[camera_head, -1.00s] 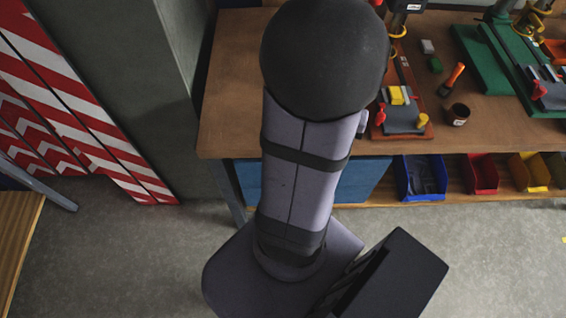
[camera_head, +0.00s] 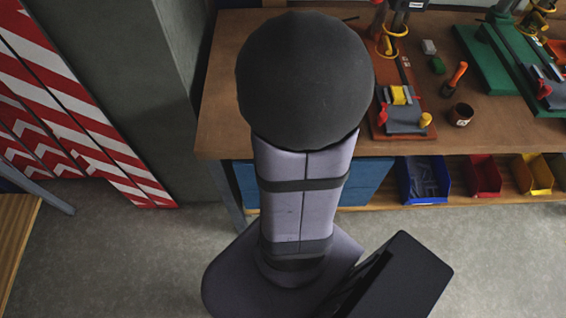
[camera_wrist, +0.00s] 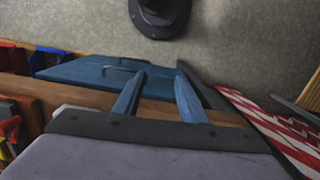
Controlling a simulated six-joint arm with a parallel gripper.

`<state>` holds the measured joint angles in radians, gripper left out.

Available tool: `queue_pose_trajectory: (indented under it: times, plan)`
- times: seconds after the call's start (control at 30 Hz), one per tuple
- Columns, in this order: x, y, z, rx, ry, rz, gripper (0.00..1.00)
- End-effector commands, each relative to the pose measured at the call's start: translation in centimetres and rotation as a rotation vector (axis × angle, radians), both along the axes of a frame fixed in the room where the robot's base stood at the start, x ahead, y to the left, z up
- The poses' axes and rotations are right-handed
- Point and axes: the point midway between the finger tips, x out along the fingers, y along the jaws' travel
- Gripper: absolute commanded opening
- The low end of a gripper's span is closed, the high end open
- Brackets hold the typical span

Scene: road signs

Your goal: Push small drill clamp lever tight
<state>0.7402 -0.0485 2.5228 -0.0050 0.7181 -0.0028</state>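The small drill (camera_head: 392,40) stands on a red base at the back of the bench in the head view. Its clamp (camera_head: 404,119) is a grey block with a yellow piece on top. A red lever (camera_head: 382,113) is at the clamp's left and a yellow knob (camera_head: 425,119) at its right. Whether the lever is tight, I cannot tell. My gripper (camera_wrist: 162,74) is open and empty in the wrist view, its two blue fingers apart over the bench edge and blue cabinet. It is away from the clamp and hidden behind my arm in the head view.
A larger green drill (camera_head: 515,60) stands at right. A dark cup (camera_head: 461,115) and an orange-handled tool (camera_head: 457,77) lie near the clamp. Blue (camera_head: 424,180), red (camera_head: 483,177) and yellow (camera_head: 532,175) bins sit below the bench top. A striped barrier (camera_head: 75,105) stands at left.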

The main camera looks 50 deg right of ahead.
Motion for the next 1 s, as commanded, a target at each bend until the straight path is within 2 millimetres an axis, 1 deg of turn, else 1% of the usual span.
queue_pose_trajectory:
  times: [0.2,0.23,0.27,0.3,0.37,0.4,0.47,0.57,0.67,0.77,0.8,0.87,0.9,0.97,1.0]
  plan:
    - [0.0,0.0,0.0,0.0,0.0,0.0,0.38]
    - [0.0,0.0,0.0,0.0,0.0,0.0,0.33]
    - [0.0,0.0,0.0,0.0,0.0,0.0,0.26]
    - [0.0,0.0,0.0,0.0,0.0,0.0,0.16]
    - [0.0,0.0,0.0,0.0,0.0,0.0,0.02]
    - [0.0,-0.1,0.0,-0.001,0.001,0.004,0.0]
    - [0.2,-0.4,0.2,-0.002,0.001,0.018,0.0]
    - [0.6,-1.6,0.8,-0.007,0.008,0.083,0.0]
    - [1.3,-3.9,1.9,-0.018,0.026,0.207,0.0]
    - [2.0,-7.3,3.6,-0.028,0.058,0.381,0.0]
    - [2.2,-8.9,4.4,-0.032,0.075,0.461,0.0]
    - [2.4,-11.3,5.5,-0.034,0.105,0.58,0.0]
    - [2.4,-12.8,6.3,-0.033,0.128,0.658,0.0]
    - [2.3,-15.1,7.5,-0.027,0.164,0.769,0.0]
    - [2.2,-16.5,8.3,-0.022,0.187,0.839,0.0]
